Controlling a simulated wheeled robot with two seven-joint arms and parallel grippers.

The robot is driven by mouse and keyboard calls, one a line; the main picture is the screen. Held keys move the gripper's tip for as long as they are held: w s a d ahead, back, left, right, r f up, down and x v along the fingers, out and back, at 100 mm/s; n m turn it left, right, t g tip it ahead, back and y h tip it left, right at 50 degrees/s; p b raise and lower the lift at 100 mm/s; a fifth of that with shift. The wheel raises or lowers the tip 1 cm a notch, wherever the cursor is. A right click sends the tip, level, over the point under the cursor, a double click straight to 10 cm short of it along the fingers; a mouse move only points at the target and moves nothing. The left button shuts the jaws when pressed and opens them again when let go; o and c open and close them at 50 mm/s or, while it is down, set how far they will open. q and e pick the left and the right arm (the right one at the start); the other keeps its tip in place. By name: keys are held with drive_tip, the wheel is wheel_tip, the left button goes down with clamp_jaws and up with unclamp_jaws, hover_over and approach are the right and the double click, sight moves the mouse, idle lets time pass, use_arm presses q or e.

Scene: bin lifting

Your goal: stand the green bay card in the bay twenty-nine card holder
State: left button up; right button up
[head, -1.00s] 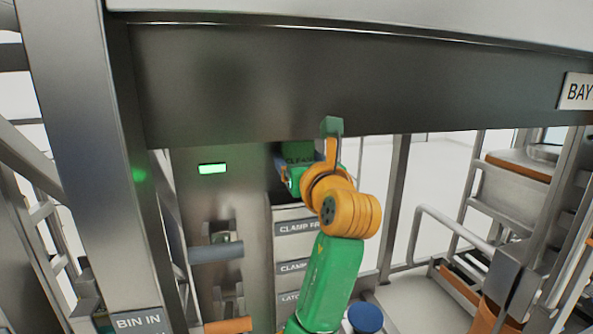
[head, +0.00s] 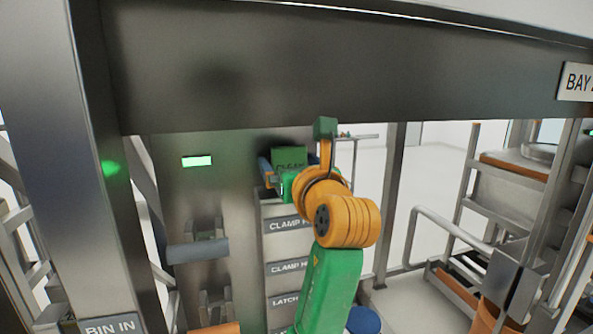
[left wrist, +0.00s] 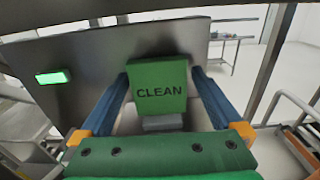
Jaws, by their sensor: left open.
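The green bay card (head: 290,157), marked CLEAN, is upright above the labelled cabinet in the head view. It shows face-on in the left wrist view (left wrist: 158,85). A grey block (left wrist: 162,123), perhaps the card holder, is just below its lower edge; I cannot tell whether the card sits in it. My left gripper (left wrist: 160,80) is open, with one blue finger on each side of the card and visible gaps between. In the head view my left gripper (head: 277,178) is partly hidden by its own orange wrist. My right gripper is not in view.
A grey cabinet with labelled fronts (head: 288,245) stands below the card. A metal panel with a green light (head: 197,161) is to its left. A wide steel beam (head: 340,75) crosses above the arm. A handrail (head: 420,215) and shelving are at the right.

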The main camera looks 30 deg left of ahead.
use_arm(q)
drive_tip(key=b+v, duration=0.2)
drive_tip(key=v, duration=0.9)
drive_tip(key=shift+s+d, duration=0.25)
drive_tip(key=shift+s, duration=0.1)
drive_tip(key=shift+w, duration=0.1)
